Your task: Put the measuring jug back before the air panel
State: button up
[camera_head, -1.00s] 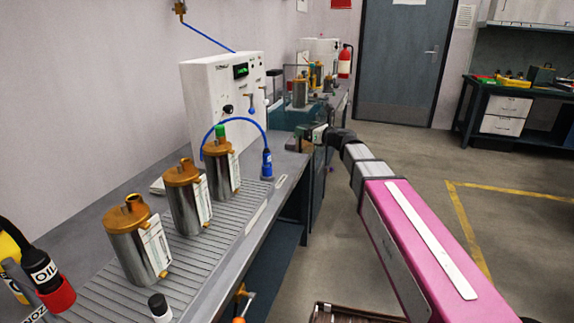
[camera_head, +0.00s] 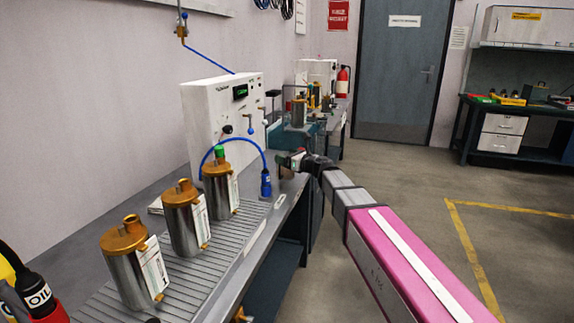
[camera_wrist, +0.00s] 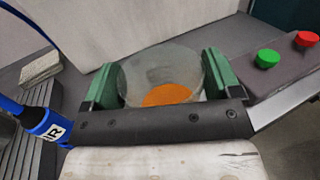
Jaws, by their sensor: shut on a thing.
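The measuring jug (camera_wrist: 160,72) is a clear, round vessel between the two green fingers in the wrist view. An orange patch shows in its lower part; I cannot tell whether it is liquid. My gripper (camera_wrist: 163,80) is shut on the jug. In the head view my gripper (camera_head: 291,160) is at the bench's right edge, right of the white air panel (camera_head: 205,110) with its green display. The jug is hardly visible there. In the wrist view the panel (camera_wrist: 110,25) rises behind the jug. I cannot tell whether the jug touches the bench.
A blue-capped air hose end (camera_head: 266,186) stands left of my gripper; it also shows in the wrist view (camera_wrist: 45,127). Three metal canisters (camera_head: 183,220) stand on the ribbed mat. A box with a green button (camera_wrist: 267,58) and a red one lies right of the jug.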

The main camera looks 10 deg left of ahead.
jog(key=shift+f, duration=1.45)
jog(key=shift+f, duration=0.1)
jog(key=o, duration=1.1)
